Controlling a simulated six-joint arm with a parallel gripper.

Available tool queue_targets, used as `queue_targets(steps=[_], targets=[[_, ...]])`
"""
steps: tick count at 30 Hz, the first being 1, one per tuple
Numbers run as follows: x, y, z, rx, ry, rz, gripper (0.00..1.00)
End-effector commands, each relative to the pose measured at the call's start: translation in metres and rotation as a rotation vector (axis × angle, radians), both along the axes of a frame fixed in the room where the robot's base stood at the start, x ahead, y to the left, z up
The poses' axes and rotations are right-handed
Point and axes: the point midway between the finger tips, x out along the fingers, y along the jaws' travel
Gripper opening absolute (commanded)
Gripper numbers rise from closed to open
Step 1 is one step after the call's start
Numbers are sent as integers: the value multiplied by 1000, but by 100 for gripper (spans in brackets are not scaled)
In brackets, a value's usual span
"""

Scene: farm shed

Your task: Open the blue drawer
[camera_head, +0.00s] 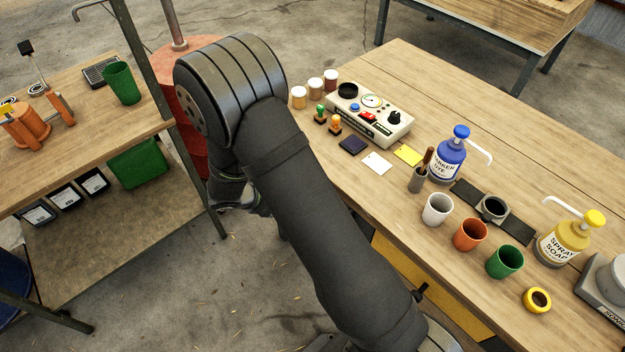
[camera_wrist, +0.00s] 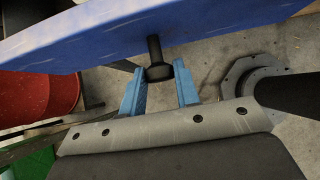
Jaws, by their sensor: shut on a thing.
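The blue drawer's front (camera_wrist: 215,18) crosses the top of the wrist view as a broad slanted panel. A dark knob (camera_wrist: 155,50) sticks out from its lower edge area. My gripper (camera_wrist: 160,90) has its two light-blue fingers on either side of the knob's wide end and is shut on it. In the head view my arm covers the gripper, and the blue drawer does not show there. How far the drawer stands out cannot be told.
A workbench (camera_head: 440,80) carries cups, pump bottles and a control box (camera_head: 370,113). A yellow drawer front (camera_head: 440,295) shows under it. A red barrel (camera_head: 185,90) stands behind my arm. A shelf table (camera_head: 70,185) stands left. Bare floor (camera_head: 190,290) lies between.

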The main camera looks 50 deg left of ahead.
Motion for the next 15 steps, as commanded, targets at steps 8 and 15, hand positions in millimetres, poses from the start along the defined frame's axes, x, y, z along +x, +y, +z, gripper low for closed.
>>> queue_targets(steps=[8, 15], targets=[[-21, 1, 0, 0, 0, 3, 14], [-38, 1, 0, 0, 1, 3, 14]])
